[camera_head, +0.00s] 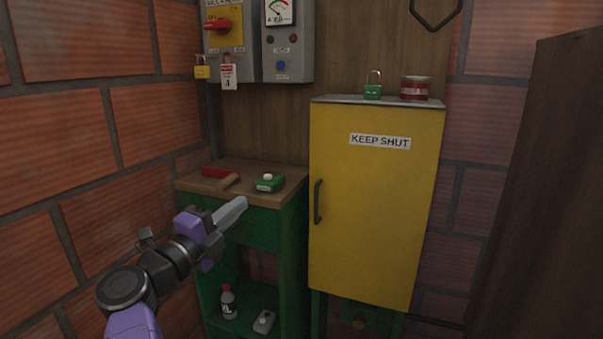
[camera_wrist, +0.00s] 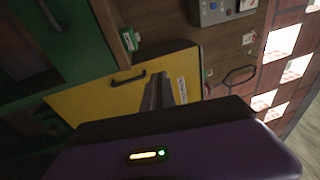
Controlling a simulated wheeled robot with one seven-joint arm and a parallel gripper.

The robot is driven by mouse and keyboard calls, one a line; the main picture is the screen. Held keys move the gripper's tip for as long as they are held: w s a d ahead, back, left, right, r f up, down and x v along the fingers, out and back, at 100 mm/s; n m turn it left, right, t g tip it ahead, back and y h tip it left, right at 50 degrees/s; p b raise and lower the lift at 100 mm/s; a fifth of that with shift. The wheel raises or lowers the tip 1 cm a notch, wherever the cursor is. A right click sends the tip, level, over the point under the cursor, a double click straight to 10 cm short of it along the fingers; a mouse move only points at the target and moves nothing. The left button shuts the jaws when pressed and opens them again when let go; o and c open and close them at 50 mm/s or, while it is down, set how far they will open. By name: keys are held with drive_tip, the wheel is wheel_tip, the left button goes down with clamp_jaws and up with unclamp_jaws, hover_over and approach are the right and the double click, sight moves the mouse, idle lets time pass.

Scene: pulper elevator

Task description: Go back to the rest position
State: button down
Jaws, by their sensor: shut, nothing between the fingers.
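My gripper (camera_head: 230,213) is at the left in the head view, in front of the green workbench (camera_head: 257,222). Its fingers are together with nothing between them, and they point up and right. In the wrist view my gripper (camera_wrist: 158,90) shows its closed fingers in front of the yellow cabinet (camera_wrist: 100,103). The fingers appear apart from the cabinet door and its handle.
A red-headed tool (camera_head: 222,176) and a green box (camera_head: 269,183) lie on the bench top. A bottle (camera_head: 228,301) stands on the lower shelf. A green padlock (camera_head: 373,91) and a red tin (camera_head: 415,88) stand on the cabinet. Brick wall (camera_head: 60,140) bounds the left; a dark panel (camera_head: 545,190) the right.

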drive_tip(key=s+d+f+n+t+y, duration=0.3)
drive_tip(key=s+d+f+n+y, duration=0.4)
drive_tip(key=s+d+n, duration=0.35)
drive_tip(key=s+d+f+n+t+y, duration=0.3)
drive_tip(key=s+d+f+n+y, duration=0.5)
drive_tip(key=s+d+n, duration=0.3)
drive_tip(key=s+d+f+n+g+h, duration=0.1)
drive_tip(key=s+d+f+g+h, duration=0.2)
drive_tip(key=s, duration=0.8)
drive_tip(key=s+d+f+n+g+h, duration=0.1)
drive_tip(key=s+d+f+g, duration=0.3)
drive_tip(key=s, duration=0.7)
drive_tip(key=s+d+f+n+g+h, duration=0.15)
drive_tip(key=s+d, duration=0.35)
drive_tip(key=s, duration=0.7)
wheel_tip(320, 180, up, 18)
drive_tip(key=p, duration=1.8)
drive_tip(key=shift+w+r+m+p, duration=0.15)
drive_tip(key=shift+w+m+p, duration=0.15)
drive_tip(key=shift+m, duration=0.1)
